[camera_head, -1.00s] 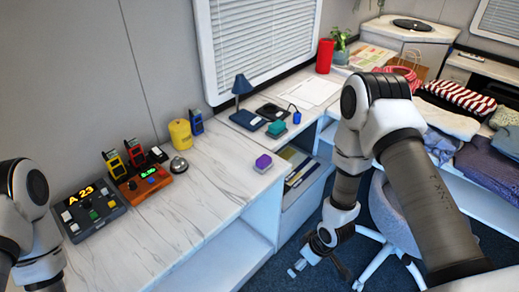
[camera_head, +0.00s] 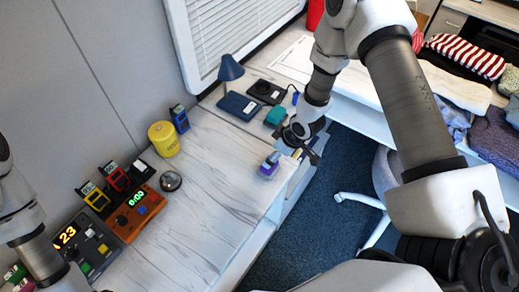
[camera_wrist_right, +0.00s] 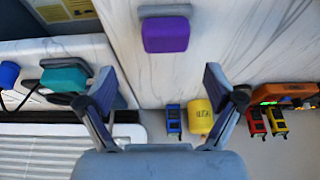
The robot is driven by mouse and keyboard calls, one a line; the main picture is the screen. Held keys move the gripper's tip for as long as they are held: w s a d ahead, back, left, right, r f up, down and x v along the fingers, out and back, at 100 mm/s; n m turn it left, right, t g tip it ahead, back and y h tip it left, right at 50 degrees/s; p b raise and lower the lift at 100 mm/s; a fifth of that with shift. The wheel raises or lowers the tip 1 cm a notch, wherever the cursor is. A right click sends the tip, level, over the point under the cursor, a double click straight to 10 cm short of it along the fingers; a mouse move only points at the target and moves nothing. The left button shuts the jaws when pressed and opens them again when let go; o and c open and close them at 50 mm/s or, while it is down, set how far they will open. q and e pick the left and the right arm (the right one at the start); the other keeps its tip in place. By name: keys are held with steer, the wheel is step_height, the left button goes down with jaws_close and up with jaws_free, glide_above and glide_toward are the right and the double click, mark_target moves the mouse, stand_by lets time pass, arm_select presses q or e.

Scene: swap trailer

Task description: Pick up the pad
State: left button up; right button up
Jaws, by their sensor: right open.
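A small purple pad-like block (camera_head: 267,170) with a grey part lies on the marble counter near its right edge. It also shows at the top of the right wrist view (camera_wrist_right: 166,34). My right gripper (camera_head: 298,153) is just right of and above it in the head view. In the right wrist view its two fingers (camera_wrist_right: 161,88) are spread with nothing between them, and the purple block is beyond the tips. A similar teal block (camera_head: 276,116) stands farther back. My left arm is at the lower left; its gripper is out of view.
A yellow canister (camera_head: 163,139), a bell (camera_head: 171,181), an orange device (camera_head: 139,211) and a dark control panel (camera_head: 90,247) stand on the left counter. A blue lamp (camera_head: 230,70) stands at the back. The marble between the bell and the purple block is clear.

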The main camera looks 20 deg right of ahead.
arm_select(q)
steer(key=r+p, duration=0.1)
steer(key=s+r+p, duration=0.1)
steer(key=r, duration=0.1)
steer(key=shift+s, duration=0.2)
arm_select(e)
steer(key=f, duration=0.1)
steer(key=a+f, duration=0.1)
steer(key=f, duration=0.1)
steer(key=shift+s+a+f, duration=0.1)
steer(key=shift+s+f, duration=0.05)
steer(key=shift+f, duration=0.1)
arm_select(q)
steer(key=shift+w+p, duration=0.3)
steer(key=shift+w, duration=0.05)
arm_select(e)
steer(key=x, duration=0.3)
steer(key=shift+w, duration=0.2)
arm_select(q)
steer(key=shift+w, duration=0.1)
arm_select(e)
steer(key=shift+w+f, duration=0.1)
steer(key=shift+w, duration=0.05)
arm_select(q)
steer(key=shift+s, duration=0.2)
arm_select(e)
steer(key=c, duration=0.4)
steer(key=shift+s, duration=0.25)
steer(key=c, duration=0.8)
